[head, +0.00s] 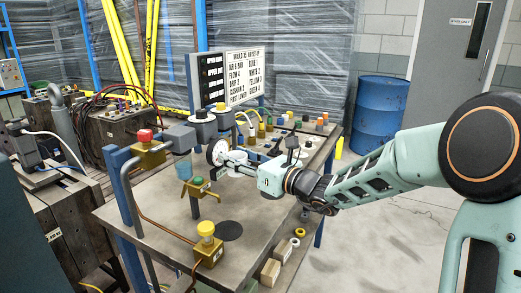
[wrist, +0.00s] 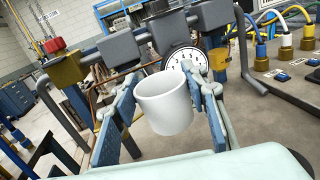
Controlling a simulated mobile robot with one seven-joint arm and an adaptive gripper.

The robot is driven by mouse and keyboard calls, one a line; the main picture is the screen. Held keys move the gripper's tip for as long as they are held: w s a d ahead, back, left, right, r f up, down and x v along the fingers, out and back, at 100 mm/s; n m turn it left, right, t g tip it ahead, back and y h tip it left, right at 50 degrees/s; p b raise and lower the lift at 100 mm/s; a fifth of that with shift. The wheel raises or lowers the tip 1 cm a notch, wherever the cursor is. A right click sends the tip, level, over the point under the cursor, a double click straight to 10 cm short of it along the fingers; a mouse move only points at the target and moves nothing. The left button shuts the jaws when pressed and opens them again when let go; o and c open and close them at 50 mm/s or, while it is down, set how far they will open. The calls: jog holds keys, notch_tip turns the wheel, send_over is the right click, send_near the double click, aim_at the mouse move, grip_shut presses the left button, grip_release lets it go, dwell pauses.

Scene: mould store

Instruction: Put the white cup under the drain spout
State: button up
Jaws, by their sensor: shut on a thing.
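The white cup (wrist: 165,105) sits upright between the two fingers of my gripper (wrist: 163,112), which is shut on it. In the head view the cup (head: 238,168) is partly hidden by my gripper (head: 240,165), above the far part of the bench, just right of the round gauge (head: 217,152). A small brass valve with a green knob (head: 198,184) stands left of the cup and lower. A brass block with a red knob (head: 147,150) is farther left on the pipework. I cannot tell for sure which outlet is the drain spout.
The metal bench (head: 165,238) has a dark round patch (head: 229,230) and a brass block with a yellow knob (head: 207,246) near its front. A signboard (head: 243,75) stands behind. A blue drum (head: 381,113) is beyond the bench.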

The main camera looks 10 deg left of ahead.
jog(key=s+d+f, duration=0.1)
jog(key=d+f, duration=0.4)
jog(key=d, duration=0.4)
jog(key=s+d+f, duration=0.1)
jog(key=d+f, duration=0.5)
jog(key=d, duration=0.2)
jog(key=s+d+f, duration=0.6)
jog(key=s+d, duration=0.4)
jog(key=d, duration=0.3)
notch_tip(320, 180, up, 17)
jog(key=m+t+h+p, duration=0.5)
jog(key=t+h+p, duration=0.1)
jog(key=p, duration=1.8)
jog(key=shift+w+a+f+m, duration=0.15)
jog(key=shift+w+a+m, duration=0.15)
jog(key=shift+w, duration=0.05)
jog(key=shift+a, duration=0.1)
